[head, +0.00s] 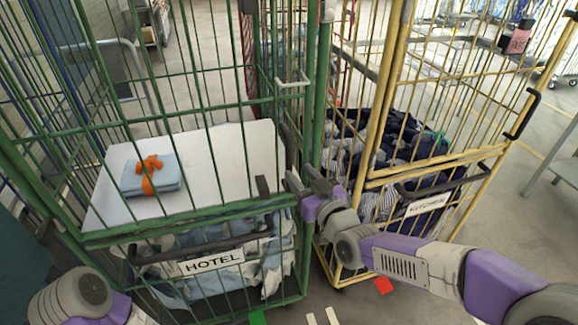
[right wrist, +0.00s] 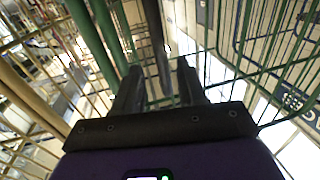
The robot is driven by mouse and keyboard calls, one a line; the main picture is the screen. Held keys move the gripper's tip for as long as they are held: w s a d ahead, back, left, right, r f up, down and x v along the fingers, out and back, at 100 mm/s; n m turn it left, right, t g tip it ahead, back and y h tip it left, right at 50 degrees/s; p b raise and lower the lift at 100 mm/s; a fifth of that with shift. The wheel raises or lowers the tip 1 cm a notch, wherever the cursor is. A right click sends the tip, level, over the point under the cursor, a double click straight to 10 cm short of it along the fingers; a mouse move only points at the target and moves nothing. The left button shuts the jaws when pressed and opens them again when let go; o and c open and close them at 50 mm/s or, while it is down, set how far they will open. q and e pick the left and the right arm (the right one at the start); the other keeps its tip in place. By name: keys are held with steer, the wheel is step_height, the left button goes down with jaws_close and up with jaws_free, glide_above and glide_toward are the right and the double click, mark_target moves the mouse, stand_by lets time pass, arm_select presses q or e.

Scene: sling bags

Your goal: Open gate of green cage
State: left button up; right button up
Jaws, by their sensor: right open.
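The green cage (head: 190,222) stands at the left in the head view, with a HOTEL sign (head: 212,262) on its lower front. Its upper barred front stands in its frame above the horizontal rail and looks closed. A dark latch-like piece (head: 262,188) sits near the right end of that rail. My right gripper (head: 299,182) is at the cage's right front post, just right of this piece. In the right wrist view my right gripper (right wrist: 158,88) is open, with a dark bar (right wrist: 155,40) ahead between its fingers. Contact cannot be told. My left gripper is out of view.
A yellow cage (head: 440,160) with a KITCHEN sign and dark laundry stands close on the right. Inside the green cage, a white board (head: 225,160) bears a folded blue cloth (head: 150,178) with an orange band. Clothes lie below. A red marker (head: 383,286) is on the floor.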

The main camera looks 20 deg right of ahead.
mark_target(291, 165)
steer(key=shift+b+x, duration=0.55)
steer(key=shift+x, duration=2.55)
steer(key=shift+c, duration=0.3)
jaws_close()
